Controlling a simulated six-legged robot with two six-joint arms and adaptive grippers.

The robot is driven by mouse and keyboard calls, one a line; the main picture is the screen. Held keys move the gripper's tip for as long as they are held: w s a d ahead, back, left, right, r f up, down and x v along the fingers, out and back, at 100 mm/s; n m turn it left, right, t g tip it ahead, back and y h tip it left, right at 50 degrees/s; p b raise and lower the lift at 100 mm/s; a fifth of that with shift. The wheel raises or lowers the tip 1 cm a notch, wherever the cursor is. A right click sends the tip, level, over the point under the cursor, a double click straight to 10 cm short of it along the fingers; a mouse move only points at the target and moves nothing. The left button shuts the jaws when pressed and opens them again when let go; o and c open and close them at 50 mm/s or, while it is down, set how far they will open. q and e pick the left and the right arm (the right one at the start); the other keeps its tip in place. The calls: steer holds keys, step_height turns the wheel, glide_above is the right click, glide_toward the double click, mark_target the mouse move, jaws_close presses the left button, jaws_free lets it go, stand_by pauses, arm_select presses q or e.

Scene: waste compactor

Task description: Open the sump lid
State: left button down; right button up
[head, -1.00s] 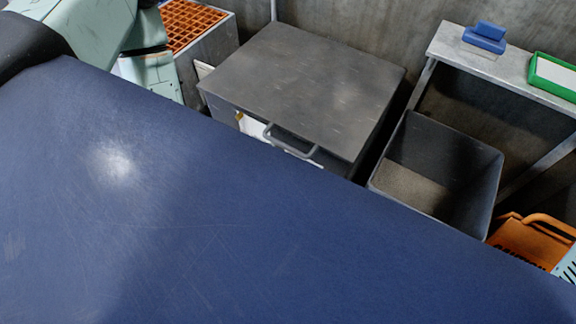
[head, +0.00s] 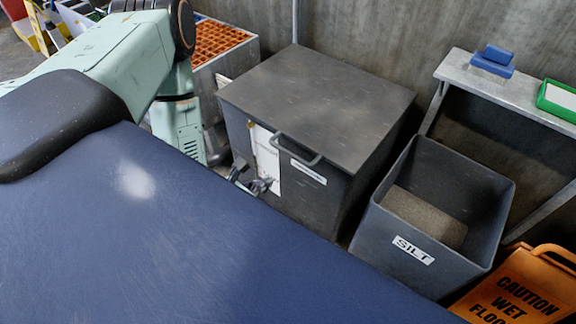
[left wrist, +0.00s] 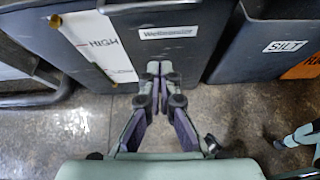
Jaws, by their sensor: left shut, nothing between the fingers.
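The sump is a dark grey box with a flat grey lid (head: 318,105), which lies shut on top. A bar handle (head: 300,152) sticks out at the lid's front edge. The box front (head: 315,200) carries a white level plate (head: 265,160) and a small white label. My left gripper (head: 266,184) is low in front of the plate, below the handle and apart from it. In the left wrist view its fingers (left wrist: 159,68) are shut and empty, pointing at the box front below the label (left wrist: 169,32). My right gripper is not in view.
An open bin marked SILT (head: 413,250) stands right of the sump. A metal bench (head: 480,78) holds a blue object and a green-rimmed tray. An orange wet-floor sign (head: 515,290) is at the lower right. A crate with an orange grating (head: 212,45) stands behind left.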

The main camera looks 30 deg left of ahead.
arm_select(q)
steer(key=a+b+x, duration=0.1)
steer(key=b+x, duration=0.4)
steer(key=x, duration=0.5)
steer(key=r, duration=0.4)
steer(key=shift+w+d+p, duration=0.35)
steer(key=shift+w+d, duration=0.05)
steer(key=shift+r+n, duration=0.1)
steer(key=shift+n, duration=0.2)
